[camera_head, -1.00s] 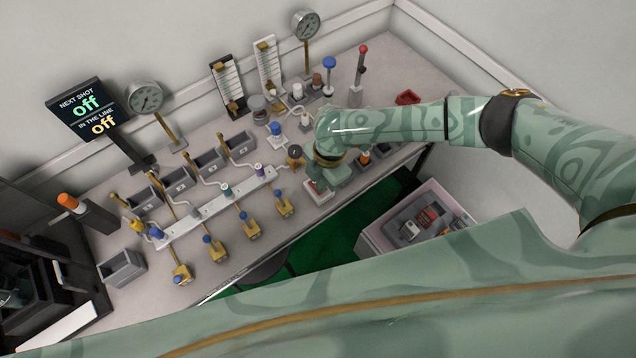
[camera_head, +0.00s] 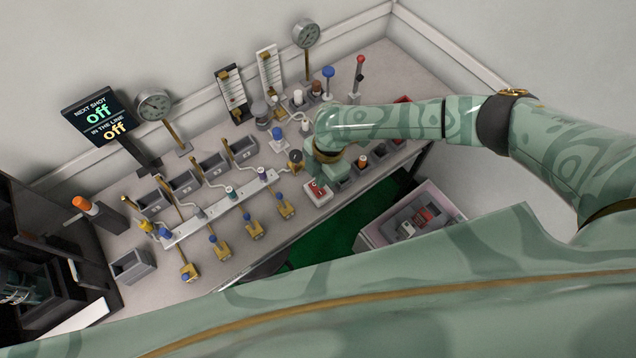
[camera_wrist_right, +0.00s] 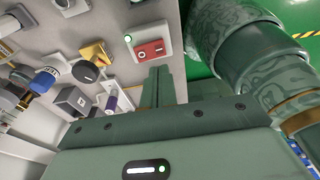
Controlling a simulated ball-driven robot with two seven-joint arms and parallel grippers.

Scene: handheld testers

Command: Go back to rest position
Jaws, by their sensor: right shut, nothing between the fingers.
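My right arm comes in from the right in the head view and reaches over the bench (camera_head: 330,225). Its gripper (camera_head: 322,172) is just behind a small white switch box with a red face (camera_head: 318,191), and the wrist partly hides the fingers. In the right wrist view the two fingers (camera_wrist_right: 158,80) are together with nothing between them. The switch box (camera_wrist_right: 151,50) lies beyond their tips, with a lit green button beside the red face. My left gripper is not in view.
Brass-based blue-knobbed valves (camera_head: 254,230), grey bins (camera_head: 212,165) and a white manifold (camera_head: 222,208) crowd the bench. Gauges (camera_head: 155,105) and a sign reading "off" (camera_head: 98,115) stand behind. A pinkish crate (camera_head: 370,238) is below the front edge, by green floor (camera_head: 330,248).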

